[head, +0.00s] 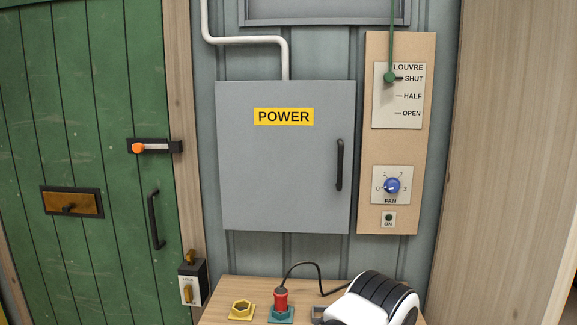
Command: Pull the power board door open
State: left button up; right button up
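The power board (285,165) is a grey box on the corrugated wall, with a yellow POWER label on its front. Its door looks shut, and no gap shows along its edges. A black vertical bar handle (339,165) sits near the door's right edge. Nothing touches the handle.
A green plank door (95,110) stands at left. A wooden panel (400,145) with louvre and fan controls is close right of the board. Below, a wooden top (215,312) bears a red plug (281,299) with a black cable. The space before the board is clear.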

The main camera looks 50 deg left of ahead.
aim_at(285, 149)
jog(key=k+u, duration=0.15)
jog(key=u, duration=1.4)
